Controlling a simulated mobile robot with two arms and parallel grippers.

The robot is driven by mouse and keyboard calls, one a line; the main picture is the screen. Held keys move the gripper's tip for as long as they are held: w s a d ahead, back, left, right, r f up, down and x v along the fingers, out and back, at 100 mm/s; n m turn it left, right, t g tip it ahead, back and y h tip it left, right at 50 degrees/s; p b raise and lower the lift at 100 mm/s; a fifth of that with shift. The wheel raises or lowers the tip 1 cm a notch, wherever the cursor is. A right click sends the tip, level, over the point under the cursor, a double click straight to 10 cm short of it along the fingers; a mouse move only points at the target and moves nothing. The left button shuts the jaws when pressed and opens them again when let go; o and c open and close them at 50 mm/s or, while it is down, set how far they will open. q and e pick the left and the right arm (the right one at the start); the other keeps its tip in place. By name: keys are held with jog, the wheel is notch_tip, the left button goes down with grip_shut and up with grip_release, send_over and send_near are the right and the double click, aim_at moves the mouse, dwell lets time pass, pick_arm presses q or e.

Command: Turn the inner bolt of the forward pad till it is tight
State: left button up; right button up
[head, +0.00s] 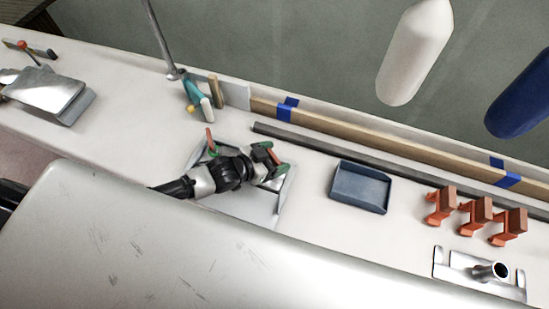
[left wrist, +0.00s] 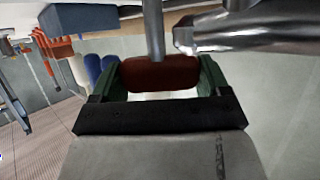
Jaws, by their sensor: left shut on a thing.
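My left gripper (head: 270,160) is over a light metal tray or plate (head: 262,212) in the head view. In the left wrist view its green fingers (left wrist: 160,78) are shut on a dark red handle (left wrist: 160,73). A grey metal shaft (left wrist: 154,30) runs up from the handle's middle, and its far end is out of the picture. A shiny metal piece (left wrist: 255,32) lies close to the right of the shaft. I cannot make out the inner bolt or tell which pad is forward. My right gripper is not in view.
A blue-grey tray (head: 360,187) and several orange clamps (head: 475,213) stand to the right. A wooden strip with blue tape (head: 390,138) runs along the far edge. A pole (head: 160,38) rises at the back. A broad pale surface (head: 150,240) fills the front.

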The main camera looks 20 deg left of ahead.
pick_arm(q)
jog(key=shift+w+m+g+h+b, duration=0.15)
jog(key=shift+m+g+h+b, duration=0.75)
jog(key=shift+m+h+b, duration=0.4)
jog(key=shift+r+m+g+b, duration=0.2)
jog(key=shift+m+g+b, duration=0.15)
jog(key=shift+b, duration=0.2)
jog(key=shift+r, duration=0.2)
jog(key=o, duration=0.9)
jog(key=shift+f, duration=0.2)
